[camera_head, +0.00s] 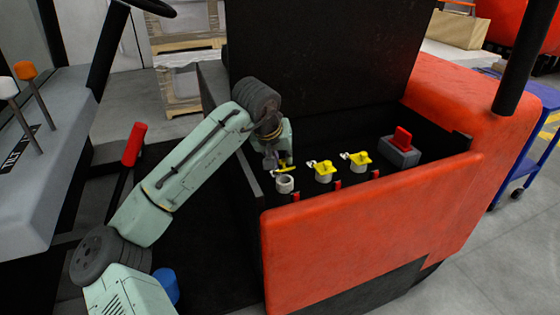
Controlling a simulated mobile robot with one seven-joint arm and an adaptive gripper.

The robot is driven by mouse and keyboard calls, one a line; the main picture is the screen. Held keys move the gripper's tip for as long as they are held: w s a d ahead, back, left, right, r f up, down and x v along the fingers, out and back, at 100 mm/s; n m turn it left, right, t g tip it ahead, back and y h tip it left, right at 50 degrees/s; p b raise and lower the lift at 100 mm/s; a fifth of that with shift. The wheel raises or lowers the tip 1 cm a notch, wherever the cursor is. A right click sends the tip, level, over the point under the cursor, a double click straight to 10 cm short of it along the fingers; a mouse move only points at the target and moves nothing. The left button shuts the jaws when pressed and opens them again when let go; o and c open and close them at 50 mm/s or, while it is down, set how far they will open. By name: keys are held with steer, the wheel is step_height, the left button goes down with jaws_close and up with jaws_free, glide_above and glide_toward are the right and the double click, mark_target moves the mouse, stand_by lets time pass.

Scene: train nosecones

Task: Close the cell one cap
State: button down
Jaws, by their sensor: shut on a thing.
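Three grey cell necks stand in a row inside the dark battery bay. The leftmost neck (285,185) shows an open round top. A yellow cap (285,169) is just above and behind its rim, at my gripper's fingers. My gripper (277,165) reaches down from the upper left and is shut on this cap; the fingers are small and partly hidden. The middle cell (324,176) and the right cell (357,167) each have a yellow cap on or over the neck. I cannot tell how firmly those caps sit.
The orange-red body panel (370,220) forms the bay's near wall, and a black raised cover (320,60) stands behind. A grey connector with a red handle (402,148) is at the bay's right. A red-gripped lever (134,145) stands left of my arm.

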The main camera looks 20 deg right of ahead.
steer(key=s+f+t+b, duration=0.1)
steer(key=b, duration=0.1)
steer(key=shift+f+t+b, duration=0.2)
steer(key=shift+t+b, duration=0.1)
steer(key=shift+t, duration=0.1)
steer(key=shift+s+r+t+b, duration=0.1)
steer(key=shift+s+t+b, duration=0.2)
steer(key=shift+t+b, duration=0.3)
steer(key=shift+r+m, duration=0.15)
steer(key=shift+m, duration=0.15)
steer(key=c, duration=1.5)
jaws_free()
steer(key=shift+o, duration=0.2)
steer(key=shift+r, duration=0.1)
steer(key=v, duration=1.2)
